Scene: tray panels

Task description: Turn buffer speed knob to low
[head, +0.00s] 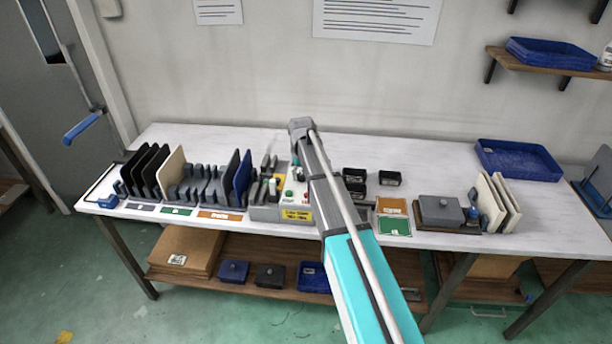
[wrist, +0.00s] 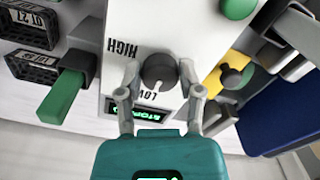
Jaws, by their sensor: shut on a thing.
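The speed knob (wrist: 157,70) is a round dark grey knob on a white panel (wrist: 118,20), in the middle of the wrist view. Its white pointer faces the printed LOW label (wrist: 148,96), which appears upside down below it. The HIGH label (wrist: 122,46) is at the upper left of the knob. My gripper (wrist: 160,76) has one finger on each side of the knob and is shut on it. In the head view the control box (head: 265,213) stands mid-table, and my arm hides the knob.
A green lit display (wrist: 138,113) sits below the knob, partly behind my gripper. A green lever (wrist: 66,97) and black labelled blocks (wrist: 35,70) are to the left. A yellow part with a small dark knob (wrist: 231,76) is close on the right. A blue tray (head: 518,160) lies at the table's right.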

